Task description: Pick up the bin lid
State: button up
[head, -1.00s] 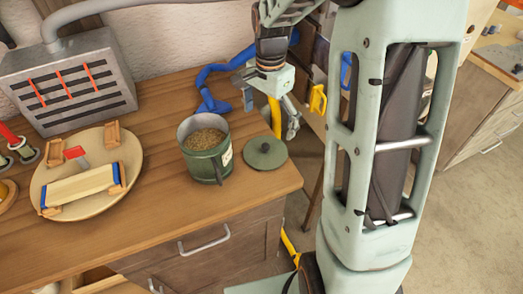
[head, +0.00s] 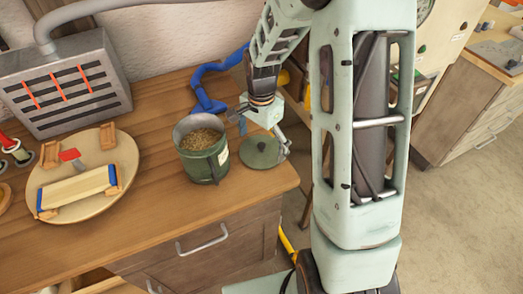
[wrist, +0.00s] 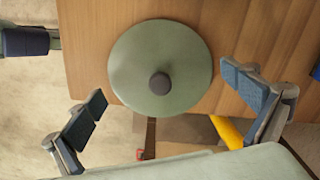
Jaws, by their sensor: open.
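The bin lid (head: 262,152) is a round green disc with a dark knob, lying flat on the wooden bench near its right front corner. In the wrist view the lid (wrist: 160,67) lies between the lines of my two fingers, with the knob near the picture's middle. My gripper (head: 264,135) is above the lid, and part of it hides the lid's back edge. In the wrist view my gripper (wrist: 168,105) is open and empty, its padded fingers spread wider than the lid. The green bin (head: 203,165), full of brown grains, stands just left of the lid.
A round wooden fixture (head: 85,180) holding a lath lies at the left. A grey slotted box (head: 60,85) stands behind it. A blue strap (head: 208,85) lies at the back. The bench (head: 150,220) is bare in front of the bin.

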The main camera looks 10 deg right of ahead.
jog(key=shift+s, duration=0.1)
jog(key=c, duration=2)
grip_shut()
jog(key=shift+f, duration=0.1)
